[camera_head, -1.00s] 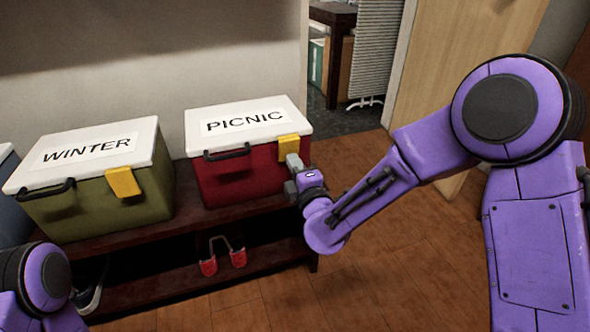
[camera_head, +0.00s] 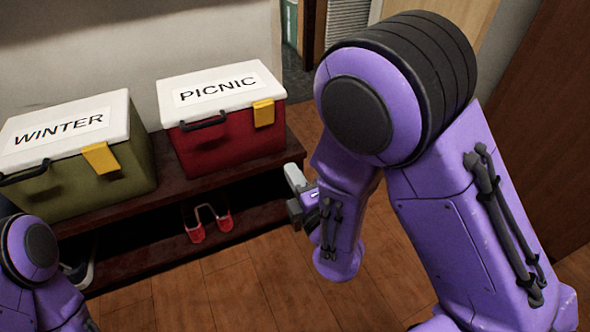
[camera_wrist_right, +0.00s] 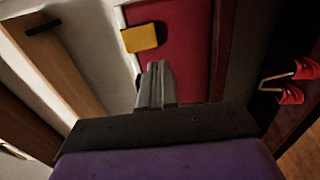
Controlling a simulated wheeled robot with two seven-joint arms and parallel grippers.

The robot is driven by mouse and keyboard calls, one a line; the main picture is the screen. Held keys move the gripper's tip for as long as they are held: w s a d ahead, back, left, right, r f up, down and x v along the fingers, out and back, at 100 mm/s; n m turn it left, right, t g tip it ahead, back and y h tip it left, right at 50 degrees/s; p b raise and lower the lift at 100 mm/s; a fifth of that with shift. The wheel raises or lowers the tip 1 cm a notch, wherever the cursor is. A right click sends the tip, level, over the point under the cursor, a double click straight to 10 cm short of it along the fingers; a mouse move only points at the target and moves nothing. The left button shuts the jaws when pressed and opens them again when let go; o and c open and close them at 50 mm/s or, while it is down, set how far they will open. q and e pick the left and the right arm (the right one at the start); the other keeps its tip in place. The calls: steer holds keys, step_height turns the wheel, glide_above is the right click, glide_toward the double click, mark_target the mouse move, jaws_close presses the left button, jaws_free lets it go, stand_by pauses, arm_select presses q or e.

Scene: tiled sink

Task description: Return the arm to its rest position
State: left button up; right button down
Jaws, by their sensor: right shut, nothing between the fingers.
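My right gripper (camera_head: 294,190) is shut and empty. It is held in the air to the right of the bench, apart from the red cooler marked PICNIC (camera_head: 228,140). In the right wrist view the shut fingers (camera_wrist_right: 156,85) point toward the red cooler (camera_wrist_right: 180,60) and its yellow latch (camera_wrist_right: 142,37). My purple right arm is folded across the right half of the head view. Part of my left arm shows at the lower left, but its gripper is out of view.
A green cooler marked WINTER (camera_head: 65,172) stands left of the red one on a dark wooden bench (camera_head: 170,199). Both white lids are closed. A red-ended object (camera_head: 208,224) is on the lower shelf. Wooden floor (camera_head: 255,285) is free in front. A doorway is behind.

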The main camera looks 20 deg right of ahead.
steer(key=shift+s+f, duration=0.1)
steer(key=shift+s, duration=0.05)
stand_by(0.4)
steer(key=s+d+f+m+g+h, duration=0.1)
steer(key=s+d+f+m+g, duration=0.2)
steer(key=f+m, duration=0.6)
steer(key=s+d+f+m+g+h, duration=0.1)
steer(key=s+d+f+m+g, duration=0.2)
steer(key=f+m, duration=0.55)
steer(key=s+d+f+m+g+h, duration=0.1)
steer(key=s+d+f+m+g, duration=0.4)
steer(key=s, duration=0.4)
steer(key=s+d+f+m+g+h, duration=0.1)
steer(key=s+d+f+m+g, duration=0.25)
steer(key=s+f, duration=0.5)
step_height(320, 180, up, 32)
steer(key=s+p, duration=0.1)
steer(key=p, duration=3)
steer(key=shift+s+a+n+g+p, duration=0.2)
steer(key=shift+a+n+g+p, duration=0.15)
steer(key=shift+a+g, duration=0.1)
